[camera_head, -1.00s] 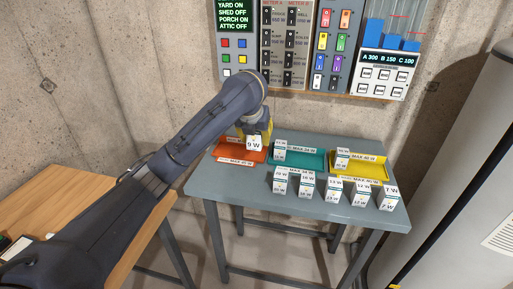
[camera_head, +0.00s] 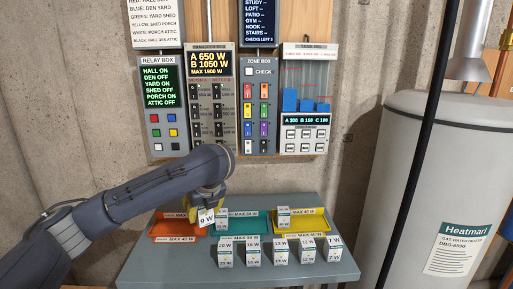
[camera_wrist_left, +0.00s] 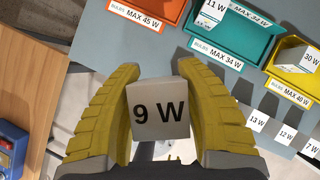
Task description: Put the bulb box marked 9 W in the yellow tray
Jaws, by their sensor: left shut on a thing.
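My left gripper (camera_head: 202,207) is shut on the white bulb box marked 9 W (camera_head: 206,219). In the left wrist view the box (camera_wrist_left: 158,108) sits between the yellow fingers, its label facing the camera. The box is held near the front of the orange tray. The yellow tray (camera_head: 318,222) is at the table's right back, labelled MAX 40 W, with one white box in it. In the left wrist view this yellow tray (camera_wrist_left: 289,84) is at the right edge, holding a box marked 30 W. My right gripper is not in view.
The orange tray (camera_head: 160,232) and the teal tray (camera_head: 262,228) stand left of the yellow one; the teal tray holds a box. Several white boxes (camera_head: 281,250) line the front of the grey table (camera_head: 180,275). Panels hang on the wall behind; a water heater (camera_head: 440,190) stands right.

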